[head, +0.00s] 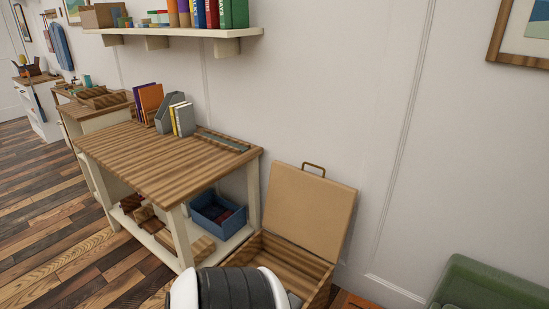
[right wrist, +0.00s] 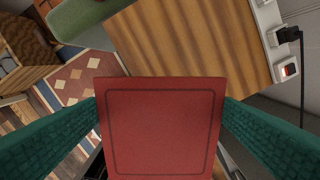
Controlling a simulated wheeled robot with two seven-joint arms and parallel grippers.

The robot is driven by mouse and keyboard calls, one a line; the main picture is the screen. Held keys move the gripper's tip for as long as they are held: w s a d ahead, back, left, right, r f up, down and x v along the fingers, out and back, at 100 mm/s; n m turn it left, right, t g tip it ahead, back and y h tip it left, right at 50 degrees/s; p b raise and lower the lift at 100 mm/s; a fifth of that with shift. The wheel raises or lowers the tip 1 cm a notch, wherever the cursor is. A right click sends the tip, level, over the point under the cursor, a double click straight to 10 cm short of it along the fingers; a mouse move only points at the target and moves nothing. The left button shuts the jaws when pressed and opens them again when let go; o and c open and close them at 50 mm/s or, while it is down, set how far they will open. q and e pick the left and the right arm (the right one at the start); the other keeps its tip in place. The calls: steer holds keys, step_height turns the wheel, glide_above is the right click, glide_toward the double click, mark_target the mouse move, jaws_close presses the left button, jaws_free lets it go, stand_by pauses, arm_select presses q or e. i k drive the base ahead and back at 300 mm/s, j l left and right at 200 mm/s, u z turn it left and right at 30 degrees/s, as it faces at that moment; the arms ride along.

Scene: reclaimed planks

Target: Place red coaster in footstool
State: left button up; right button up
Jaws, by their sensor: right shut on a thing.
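The red coaster (right wrist: 160,135) is a flat square with a thin dark border line, close up in the right wrist view. My right gripper (right wrist: 161,103) is shut on it, with a teal finger at each side edge. The footstool (head: 311,208) is a wooden box at the lower middle of the head view, its tan padded lid raised and leaning toward the wall. The part of its inside that shows looks bare; my black and white arm part hides its near left side. My left gripper is in neither view.
A wooden workbench (head: 165,160) with books stands left of the footstool; a blue bin (head: 216,217) is on its lower shelf. A green seat (head: 478,287) is at lower right. In the right wrist view, a wooden top (right wrist: 190,45) lies beyond the coaster, beside a wall socket (right wrist: 289,70).

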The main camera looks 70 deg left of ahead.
mark_target(283, 279)
steer(key=j+u, duration=0.15)
steer(key=u, duration=0.2)
steer(key=j+u, duration=0.15)
steer(key=u, duration=0.2)
steer(key=j+u, duration=0.15)
steer(key=u, duration=0.2)
steer(key=i+j+u, duration=0.1)
steer(key=j, duration=0.35)
steer(key=i+j+u, duration=0.15)
steer(key=j, duration=0.25)
steer(key=i+j+u, duration=0.1)
steer(key=i+j, duration=0.15)
steer(key=j, duration=0.15)
steer(key=i+j+u, duration=0.15)
steer(key=j, duration=0.25)
steer(key=i+j+u, duration=0.1)
steer(key=i+j, duration=0.15)
steer(key=j, duration=0.1)
